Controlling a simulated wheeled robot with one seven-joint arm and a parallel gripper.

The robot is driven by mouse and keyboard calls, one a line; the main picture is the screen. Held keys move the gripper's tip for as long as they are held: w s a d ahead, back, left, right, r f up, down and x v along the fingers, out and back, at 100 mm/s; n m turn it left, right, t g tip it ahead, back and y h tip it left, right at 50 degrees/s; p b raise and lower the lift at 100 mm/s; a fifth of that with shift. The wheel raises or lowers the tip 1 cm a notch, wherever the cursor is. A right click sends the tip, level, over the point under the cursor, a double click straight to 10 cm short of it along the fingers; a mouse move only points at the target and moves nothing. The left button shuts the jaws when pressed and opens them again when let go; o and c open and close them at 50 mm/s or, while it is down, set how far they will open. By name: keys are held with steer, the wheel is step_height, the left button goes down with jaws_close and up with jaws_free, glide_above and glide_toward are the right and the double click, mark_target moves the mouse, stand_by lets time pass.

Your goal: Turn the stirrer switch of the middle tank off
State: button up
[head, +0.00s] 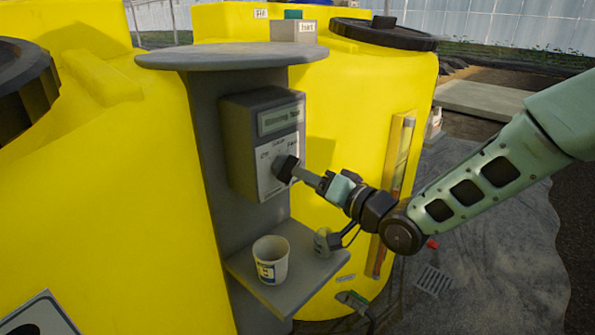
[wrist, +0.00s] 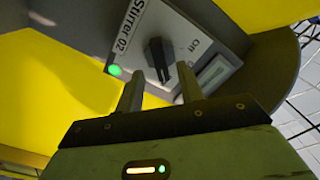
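The stirrer switch is a black rotary knob (wrist: 156,52) on a light panel, seen close in the wrist view. "Stirrer 02" reads beside it, "Off" stands on its other side, and a small green lamp (wrist: 114,70) glows. Which mark the knob points to is unclear. In the head view the grey switch box (head: 237,148) sits on a grey post, its dial marked with "Off" and "Fast". My gripper (head: 299,172) is right in front of that dial, hiding part of it. In the wrist view its two fingers stand apart, either side of the knob's near end; contact is not visible.
Large yellow tanks (head: 120,190) stand behind and left of the post. A round grey top (head: 225,56) overhangs the box. Below, a shelf (head: 300,288) carries a white cup (head: 270,262) and a small grey item (head: 326,241). Open floor lies to the right.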

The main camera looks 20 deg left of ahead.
mark_target(286, 168)
steer(key=shift+x, duration=1.85)
jaws_close()
steer(key=shift+f, duration=0.15)
steer(key=shift+n+b, duration=8.9)
steer(key=shift+b, duration=0.7)
